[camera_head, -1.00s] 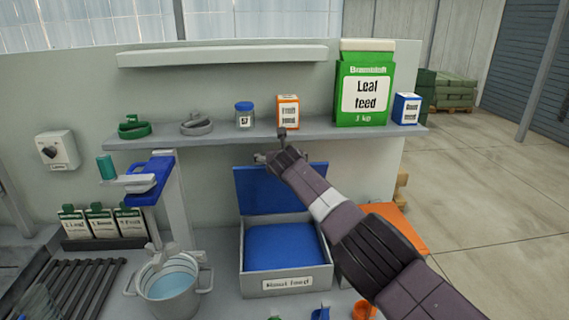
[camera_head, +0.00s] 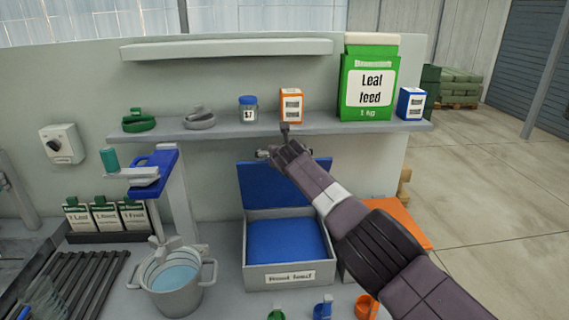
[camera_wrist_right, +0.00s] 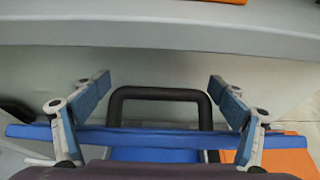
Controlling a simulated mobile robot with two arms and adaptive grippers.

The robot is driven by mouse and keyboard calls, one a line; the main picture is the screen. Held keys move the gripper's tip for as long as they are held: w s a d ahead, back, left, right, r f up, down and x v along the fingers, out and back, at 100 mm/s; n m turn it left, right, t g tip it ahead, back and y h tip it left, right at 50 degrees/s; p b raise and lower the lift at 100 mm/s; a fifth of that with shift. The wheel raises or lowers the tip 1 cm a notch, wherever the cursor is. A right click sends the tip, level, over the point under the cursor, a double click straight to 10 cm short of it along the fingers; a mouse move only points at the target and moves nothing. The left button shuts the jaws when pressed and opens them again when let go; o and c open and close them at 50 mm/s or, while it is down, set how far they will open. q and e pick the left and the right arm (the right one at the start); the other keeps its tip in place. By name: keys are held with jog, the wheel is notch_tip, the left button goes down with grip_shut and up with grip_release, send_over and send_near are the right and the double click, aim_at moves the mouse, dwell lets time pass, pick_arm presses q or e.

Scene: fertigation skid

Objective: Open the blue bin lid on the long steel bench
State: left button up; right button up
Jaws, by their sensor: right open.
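The blue lid (camera_head: 270,187) stands raised, hinged up at the back of the grey bin (camera_head: 277,277) on the steel bench. The bin is open to the front and shows a blue inside (camera_head: 285,241). My right gripper (camera_head: 272,142) is at the lid's top edge, under the shelf. In the right wrist view my right gripper (camera_wrist_right: 160,97) is open, its fingers spread on either side of the lid's black handle (camera_wrist_right: 160,93), with gaps to it. The blue lid (camera_wrist_right: 150,140) shows there nearly edge-on. My left gripper is not in view.
A shelf (camera_head: 225,133) with jars, cartons and a green Leaf feed bag (camera_head: 368,85) runs just above my gripper. A bucket (camera_head: 173,285) stands left of the bin, an orange box (camera_head: 399,225) to its right. Small coloured scoops lie in front.

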jog(key=shift+s, duration=0.1)
jog(key=s, duration=1.2)
jog(key=shift+s+d, duration=0.2)
jog(key=shift+s, duration=0.15)
jog(key=shift+c, duration=0.5)
